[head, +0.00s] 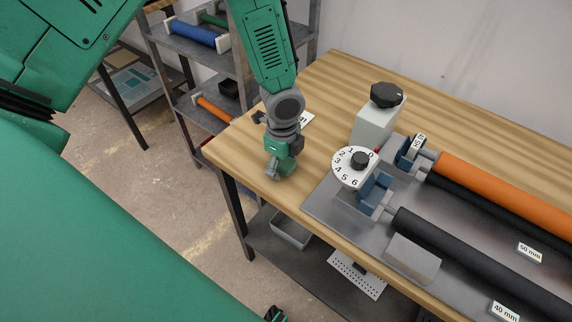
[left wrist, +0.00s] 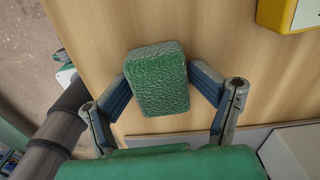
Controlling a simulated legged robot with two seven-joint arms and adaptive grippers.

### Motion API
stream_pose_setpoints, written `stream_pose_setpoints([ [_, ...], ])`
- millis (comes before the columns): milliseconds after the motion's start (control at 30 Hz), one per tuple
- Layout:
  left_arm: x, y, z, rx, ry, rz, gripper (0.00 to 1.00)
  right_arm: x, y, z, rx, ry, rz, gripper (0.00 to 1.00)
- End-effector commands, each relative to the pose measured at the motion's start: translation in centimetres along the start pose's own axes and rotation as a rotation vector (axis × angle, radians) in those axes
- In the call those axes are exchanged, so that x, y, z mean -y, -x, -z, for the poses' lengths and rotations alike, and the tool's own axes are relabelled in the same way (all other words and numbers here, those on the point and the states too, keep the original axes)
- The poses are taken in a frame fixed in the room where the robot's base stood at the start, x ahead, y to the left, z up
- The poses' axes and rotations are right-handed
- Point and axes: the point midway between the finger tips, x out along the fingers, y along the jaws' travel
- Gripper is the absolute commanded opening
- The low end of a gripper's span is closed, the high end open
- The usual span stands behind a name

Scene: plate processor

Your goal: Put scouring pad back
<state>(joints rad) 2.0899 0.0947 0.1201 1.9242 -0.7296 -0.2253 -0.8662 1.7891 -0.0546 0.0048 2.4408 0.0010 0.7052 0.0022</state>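The scouring pad (left wrist: 158,80) is a green, rough-textured block between the blue-padded fingers of my left gripper (left wrist: 158,76) in the left wrist view. Both fingertips appear to touch its sides, so the gripper looks shut on it. In the head view, my left gripper (head: 279,172) points down at the left end of the wooden table (head: 335,75), close to the edge. The pad is mostly hidden there by the gripper. Whether it touches the tabletop is unclear.
A grey machine with a numbered dial (head: 345,178), a black knob (head: 386,95) and an orange roller (head: 500,187) stands right of the gripper. A yellow object (left wrist: 288,14) lies nearby. A shelf rack (head: 195,45) stands behind at left. Clear tabletop lies between gripper and machine.

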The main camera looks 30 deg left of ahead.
Motion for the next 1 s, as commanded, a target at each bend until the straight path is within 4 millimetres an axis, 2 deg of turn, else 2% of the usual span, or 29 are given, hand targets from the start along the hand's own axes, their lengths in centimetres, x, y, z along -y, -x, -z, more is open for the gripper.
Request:
stream_pose_setpoints([
  [367,-0.2,0.1,0.1,0.004,-0.001,-0.003,0.59,0.0,-0.1,0.0,0.000,0.000,0.000,0.26],
  [500,-0.1,0.8,0.2,0.001,0.000,0.001,0.59,0.0,-0.6,0.0,0.000,0.000,0.000,0.26],
  [567,-0.1,1.9,0.2,0.002,0.001,0.003,0.59,0.0,-0.5,0.0,0.000,0.000,0.000,0.26],
  [1000,-0.3,11.9,-0.2,0.000,0.000,0.005,0.59,0.0,0.2,0.0,0.000,0.000,0.000,0.26],
])
